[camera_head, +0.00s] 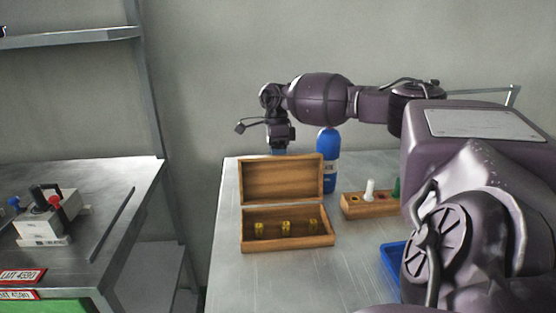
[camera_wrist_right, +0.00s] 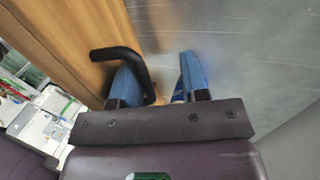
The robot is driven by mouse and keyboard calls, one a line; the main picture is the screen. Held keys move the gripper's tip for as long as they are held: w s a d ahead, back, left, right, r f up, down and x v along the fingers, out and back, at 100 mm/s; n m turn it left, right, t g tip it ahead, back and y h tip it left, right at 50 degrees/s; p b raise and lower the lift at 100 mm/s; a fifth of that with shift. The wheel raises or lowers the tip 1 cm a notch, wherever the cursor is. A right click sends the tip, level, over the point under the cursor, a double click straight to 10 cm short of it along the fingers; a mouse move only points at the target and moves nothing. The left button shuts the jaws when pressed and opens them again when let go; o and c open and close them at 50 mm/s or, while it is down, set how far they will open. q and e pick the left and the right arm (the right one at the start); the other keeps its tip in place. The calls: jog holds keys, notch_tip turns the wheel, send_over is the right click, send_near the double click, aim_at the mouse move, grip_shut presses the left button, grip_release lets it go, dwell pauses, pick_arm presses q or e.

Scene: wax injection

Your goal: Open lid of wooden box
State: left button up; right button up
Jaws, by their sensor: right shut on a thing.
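The wooden box (camera_head: 290,242) stands on the metal table, with its lid (camera_head: 282,180) raised upright at the back. Several small gold-coloured pieces (camera_head: 286,227) are inside. My right gripper (camera_head: 279,151) is behind the raised lid, pointing down, its tips partly hidden by the lid. In the right wrist view, the blue fingers of my right gripper (camera_wrist_right: 160,72) are next to the lid's wooden face (camera_wrist_right: 75,42). My left gripper is not in view.
A blue bottle (camera_head: 328,158) stands right beside the lid. A wooden holder (camera_head: 370,211) with a white and a green piece is to the right. A blue tray (camera_head: 393,260) is partly hidden by my arm. The front left of the table is clear. A bench (camera_head: 125,182) stands at left.

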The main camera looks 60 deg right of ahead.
jog(key=shift+d+r, duration=0.1)
jog(key=shift+r, duration=0.05)
jog(key=v, duration=1)
jog(key=shift+r+b, duration=0.3)
jog(key=shift+b, duration=0.1)
jog(key=shift+w, duration=0.1)
dwell(0.3)
